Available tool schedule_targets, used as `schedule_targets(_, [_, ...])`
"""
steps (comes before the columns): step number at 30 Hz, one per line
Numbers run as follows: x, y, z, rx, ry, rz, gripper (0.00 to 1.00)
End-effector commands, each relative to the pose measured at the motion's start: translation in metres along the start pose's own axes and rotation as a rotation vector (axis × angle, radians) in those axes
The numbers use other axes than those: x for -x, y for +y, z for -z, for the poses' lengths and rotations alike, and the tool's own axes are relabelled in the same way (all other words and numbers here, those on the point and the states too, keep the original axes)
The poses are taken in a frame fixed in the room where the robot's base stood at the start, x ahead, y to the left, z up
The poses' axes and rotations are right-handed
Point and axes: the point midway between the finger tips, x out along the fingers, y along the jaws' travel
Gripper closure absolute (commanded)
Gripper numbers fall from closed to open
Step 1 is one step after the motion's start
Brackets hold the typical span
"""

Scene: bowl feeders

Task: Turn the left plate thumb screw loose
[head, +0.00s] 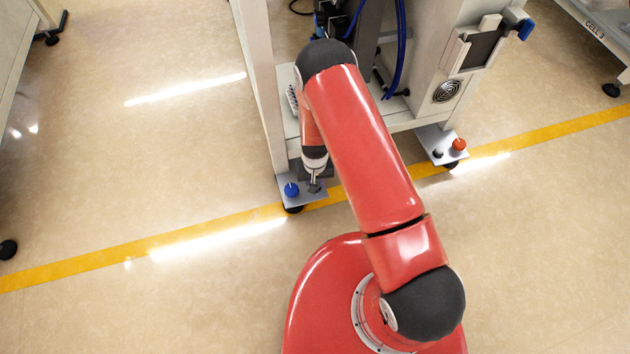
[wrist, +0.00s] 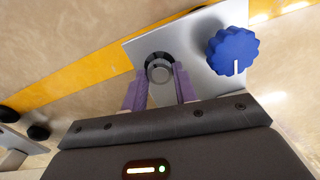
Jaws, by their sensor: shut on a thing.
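The left plate (head: 312,196) is a grey plate low on the machine's left front leg. On it stand a blue scalloped knob (head: 291,189) and, to its right, a small dark thumb screw (head: 314,188). In the wrist view the thumb screw (wrist: 159,69) shows as a round dark head with a grey centre, on the bare plate (wrist: 204,80). My gripper (wrist: 160,83) has its two purple fingers on either side of the screw head, shut on it. In the head view my gripper (head: 314,178) reaches down onto the screw, partly covering it.
The blue knob (wrist: 232,51), with a white line, sits close to the right finger. A right plate (head: 433,139) carries an orange-red knob (head: 459,144) and a small dark knob (head: 438,153). A yellow floor line (head: 200,228) runs below.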

Motion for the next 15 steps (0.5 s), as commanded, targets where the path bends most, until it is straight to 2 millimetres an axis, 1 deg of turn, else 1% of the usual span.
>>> schedule_targets(8, [-0.0019, -0.0003, 0.0002, 0.104, 0.000, 0.001, 0.94])
schedule_targets(15, [-0.0028, 0.0002, 0.0003, 0.300, 0.000, 0.001, 0.94])
